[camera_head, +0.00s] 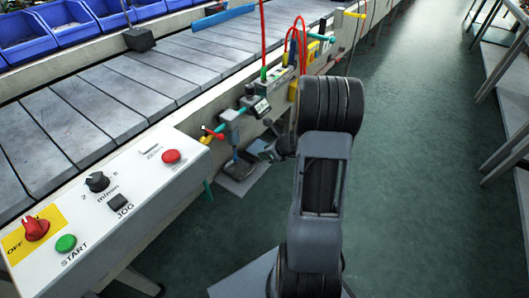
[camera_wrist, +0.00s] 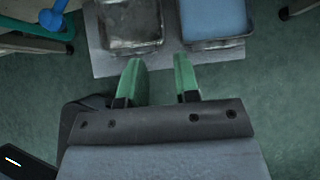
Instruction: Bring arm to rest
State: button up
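My arm stands up in the middle of the head view, over the floor beside the conveyor line. My gripper (camera_wrist: 158,62) shows in the wrist view with two green fingers apart and nothing between them. Its fingertips point toward two trays on a pale plate (camera_wrist: 105,64). The left tray (camera_wrist: 130,48) looks grey and worn; the right tray (camera_wrist: 215,42) holds something blue. I cannot tell the height of the fingers above the plate. In the head view my arm hides part of the area around the gripper.
A control panel (camera_head: 130,190) with red and green buttons stands at the left. The slatted conveyor (camera_head: 150,75) runs behind it, with hoses and valves (camera_head: 290,60) along its side. Blue bins (camera_head: 65,20) line its far side. Open green floor (camera_head: 420,170) lies to the right.

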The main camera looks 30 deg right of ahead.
dwell(0.4)
jog(key=s+a+r+n+g+p, duration=0.1)
jog(key=s+a+r+n+p, duration=0.1)
jog(key=a+r+n+p, duration=0.45)
jog(key=s+a+r+n+g+y+p, duration=0.1)
jog(key=a+r+n+p, duration=0.15)
jog(key=r, duration=0.75)
jog(key=s+a+r+n+g+p, duration=0.1)
jog(key=s+a+r+n+p, duration=0.1)
jog(key=a+r+n+p, duration=0.45)
jog(key=s+r+n+h+p, duration=0.1)
jog(key=s+r+n+p, duration=0.3)
jog(key=r, duration=0.3)
jog(key=s+r+n+g+h+p, duration=0.1)
jog(key=s+r+n+p, duration=0.3)
jog(key=r, duration=0.4)
jog(key=s+a+r+n+h+p, duration=0.1)
jog(key=s+r+n+h+p, duration=0.1)
jog(key=s+r+n+p, duration=0.2)
notch_tip(320, 180, up, 4)
jog(key=n+p, duration=0.2)
jog(key=n, duration=0.2)
jog(key=shift+s+g+h, duration=0.3)
jog(key=shift+h, duration=0.1)
